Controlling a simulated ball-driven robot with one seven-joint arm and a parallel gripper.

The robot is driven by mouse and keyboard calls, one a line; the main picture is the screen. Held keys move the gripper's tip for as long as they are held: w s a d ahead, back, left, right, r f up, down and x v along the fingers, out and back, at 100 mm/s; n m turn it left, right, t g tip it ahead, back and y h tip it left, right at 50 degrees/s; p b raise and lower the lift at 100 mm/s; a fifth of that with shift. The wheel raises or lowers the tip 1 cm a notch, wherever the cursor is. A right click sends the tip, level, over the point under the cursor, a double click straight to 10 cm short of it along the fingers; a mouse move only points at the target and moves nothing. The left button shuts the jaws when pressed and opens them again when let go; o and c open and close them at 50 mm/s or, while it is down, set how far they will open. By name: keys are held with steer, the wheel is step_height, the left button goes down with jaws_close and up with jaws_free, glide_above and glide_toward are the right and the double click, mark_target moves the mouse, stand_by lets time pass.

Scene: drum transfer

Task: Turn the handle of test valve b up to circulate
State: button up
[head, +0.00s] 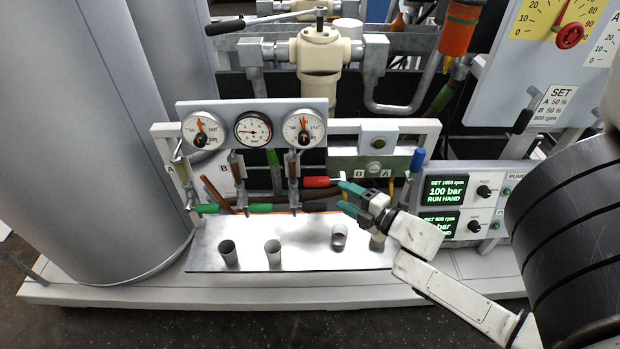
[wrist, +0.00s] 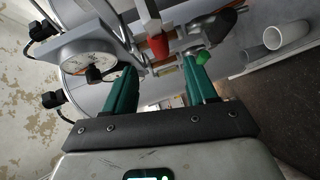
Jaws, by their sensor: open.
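A red handle (head: 317,182) sticks out level to the right from the right-hand valve column (head: 293,170), under the gauges. A black handle (head: 314,207) lies just below it, also level. A plate with the letter B (head: 358,174) is to the right; I cannot tell for sure which handle belongs to test valve b. My gripper (head: 342,196) is open and empty, its green fingers pointing left, close to the right ends of these handles. In the wrist view the red handle (wrist: 158,46) shows just beyond the gap between my fingers (wrist: 160,72), with a green-tipped lever (wrist: 203,57) near the right finger.
Several cups stand on the metal tray (head: 205,235) below; one cup (head: 338,236) holds dark liquid. Green handles (head: 208,209) are at the left valve. A blue handle (head: 418,160) stands upright to the right. Gauges (head: 253,130) sit above; a pump panel (head: 465,205) is at right.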

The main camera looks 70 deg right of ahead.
mark_target(323, 185)
steer(key=p+x, duration=0.1)
steer(key=x, duration=0.9)
steer(key=shift+w+d+p, duration=0.1)
steer(key=shift+w+p, duration=0.2)
steer(key=shift+p, duration=0.05)
steer(key=shift+c, duration=0.4)
jaws_close()
